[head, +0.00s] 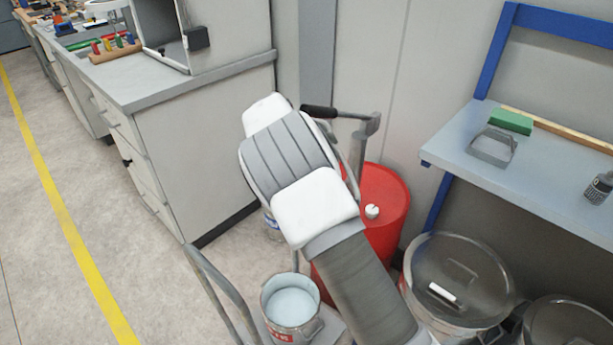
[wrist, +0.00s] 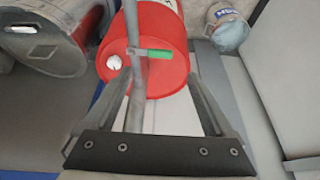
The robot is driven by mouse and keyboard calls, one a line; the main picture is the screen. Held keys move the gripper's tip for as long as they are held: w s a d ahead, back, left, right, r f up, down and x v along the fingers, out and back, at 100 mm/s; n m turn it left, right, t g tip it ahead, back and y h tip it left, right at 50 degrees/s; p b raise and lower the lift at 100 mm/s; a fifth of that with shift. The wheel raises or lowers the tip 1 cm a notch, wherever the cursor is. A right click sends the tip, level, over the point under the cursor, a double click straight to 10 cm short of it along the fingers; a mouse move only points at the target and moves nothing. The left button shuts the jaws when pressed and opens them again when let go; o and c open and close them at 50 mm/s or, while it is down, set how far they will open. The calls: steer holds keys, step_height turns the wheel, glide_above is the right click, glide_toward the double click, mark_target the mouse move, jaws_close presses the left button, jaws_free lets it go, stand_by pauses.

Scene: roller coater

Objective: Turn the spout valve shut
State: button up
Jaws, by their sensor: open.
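A red drum (head: 385,205) stands on the floor behind my arm, with a hand pump and its black-gripped crank (head: 335,112) above it. In the wrist view the drum (wrist: 172,30) shows beyond my fingers, with a grey pipe (wrist: 133,95) crossing in front of it. A small green lever (wrist: 158,54), which looks like the spout valve's handle, sticks out to the right from the pipe. My gripper (wrist: 157,76) is open, its fingers on either side of the pipe, with the lever just past the fingertips. I see no contact. In the head view my arm hides the gripper and lever.
An open bucket (head: 290,303) of pale liquid stands in front of the drum. Lidded grey bins (head: 455,275) stand to the right, below a blue-framed bench (head: 540,185). A grey cabinet (head: 205,135) is on the left. Floor beyond the yellow line (head: 62,215) is clear.

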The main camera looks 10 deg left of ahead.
steer(key=p+v, duration=0.1)
steer(key=v, duration=0.8)
steer(key=shift+r, duration=0.15)
